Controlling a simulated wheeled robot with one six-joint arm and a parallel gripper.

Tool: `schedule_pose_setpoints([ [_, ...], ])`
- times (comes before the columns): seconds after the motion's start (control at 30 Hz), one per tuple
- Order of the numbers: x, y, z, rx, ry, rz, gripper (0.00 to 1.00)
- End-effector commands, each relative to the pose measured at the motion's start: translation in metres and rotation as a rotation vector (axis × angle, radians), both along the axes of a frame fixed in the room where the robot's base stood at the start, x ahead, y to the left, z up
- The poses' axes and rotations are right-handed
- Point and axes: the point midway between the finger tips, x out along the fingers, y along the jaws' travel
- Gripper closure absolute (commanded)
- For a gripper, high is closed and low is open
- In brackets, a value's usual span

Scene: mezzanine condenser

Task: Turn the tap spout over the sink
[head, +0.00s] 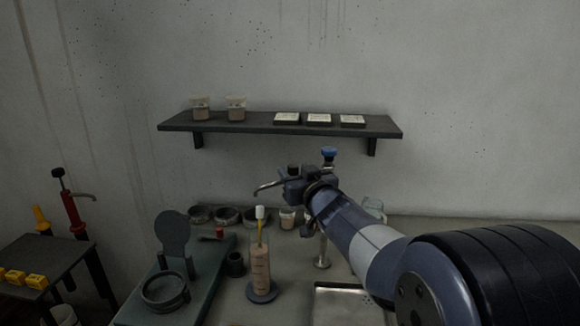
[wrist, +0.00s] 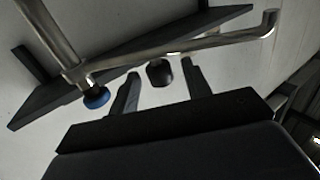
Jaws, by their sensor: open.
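The metal tap spout (head: 268,186) points left in the head view, above the counter, and crosses the upper wrist view (wrist: 200,43). A black knob (wrist: 160,73) sits on the spout and also shows in the head view (head: 293,168). A blue tap knob (head: 329,153) is to its right, also in the wrist view (wrist: 96,98). My gripper (wrist: 160,75) is open, its fingers on either side of the black knob; I cannot tell whether they touch it. The metal sink (head: 348,306) is low in the head view, partly hidden by my arm.
A wall shelf (head: 270,128) with tubs and white-topped boxes is behind. A cylinder (head: 260,270) with a yellow stick stands left of the tap post (head: 322,252). Bowls (head: 228,216) line the wall. A green stand (head: 173,240) is further left.

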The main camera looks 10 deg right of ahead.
Motion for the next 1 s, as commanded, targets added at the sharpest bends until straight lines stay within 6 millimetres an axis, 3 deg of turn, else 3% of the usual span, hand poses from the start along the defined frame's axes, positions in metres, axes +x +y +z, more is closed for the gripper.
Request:
schedule_pose_setpoints([
  [0.1, 0.018, 0.004, 0.000, -0.001, 0.002, 0.001, 0.54],
  [0.3, 0.036, 0.006, 0.000, 0.000, 0.001, -0.001, 0.54],
  [0.67, 0.040, 0.007, 0.000, -0.001, 0.000, -0.001, 0.54],
  [1.0, 0.039, 0.007, 0.000, -0.001, 0.001, -0.001, 0.81],
])
